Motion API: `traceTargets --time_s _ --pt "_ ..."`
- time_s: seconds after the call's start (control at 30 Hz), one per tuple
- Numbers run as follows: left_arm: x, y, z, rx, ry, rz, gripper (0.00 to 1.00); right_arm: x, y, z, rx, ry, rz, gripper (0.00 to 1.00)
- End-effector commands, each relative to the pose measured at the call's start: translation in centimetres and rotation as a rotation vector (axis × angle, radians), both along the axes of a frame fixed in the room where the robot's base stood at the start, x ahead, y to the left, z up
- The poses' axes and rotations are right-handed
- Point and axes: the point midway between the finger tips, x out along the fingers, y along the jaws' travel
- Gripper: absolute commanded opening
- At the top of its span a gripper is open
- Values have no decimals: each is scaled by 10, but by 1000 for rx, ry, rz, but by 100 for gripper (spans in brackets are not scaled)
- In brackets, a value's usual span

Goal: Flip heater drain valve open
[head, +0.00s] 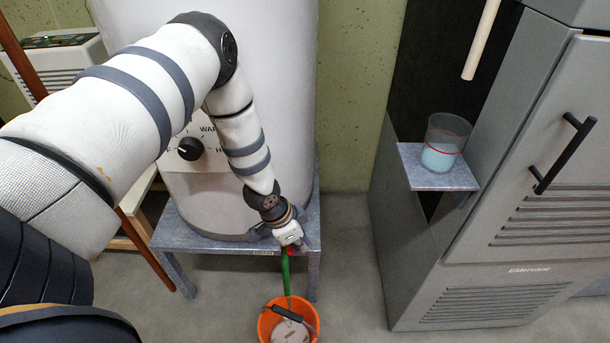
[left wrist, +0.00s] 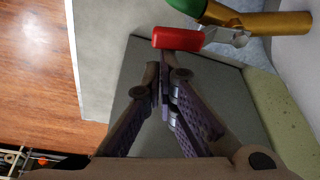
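The water heater (head: 275,120) is a large pale tank on a grey metal stand, with a dark dial on its front. My left gripper (head: 291,238) is low at the tank's front and hides most of the drain valve in the head view. In the left wrist view, the brass valve (left wrist: 272,22) shows at the upper right with a red handle (left wrist: 177,39). My dark fingers (left wrist: 164,62) come together, shut, with their tips at the handle's lower edge. Whether they touch it is unclear. My right gripper is out of view.
A green hose (head: 286,272) hangs from the valve into an orange bucket (head: 263,326) on the floor. A grey cabinet (head: 420,270) stands at the right, with a small shelf (head: 412,168) holding a glass beaker (head: 446,140). Floor between stand and cabinet is clear.

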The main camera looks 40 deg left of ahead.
Motion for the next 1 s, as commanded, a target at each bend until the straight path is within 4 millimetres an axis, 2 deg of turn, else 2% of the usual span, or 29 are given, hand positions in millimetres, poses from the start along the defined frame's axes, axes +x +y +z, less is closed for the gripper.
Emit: traceTargets --time_s 0.4,1.0 --pt "-10 5 0 0 1 3 0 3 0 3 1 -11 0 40" --pt "-14 7 -1 2 8 6 0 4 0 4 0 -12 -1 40"
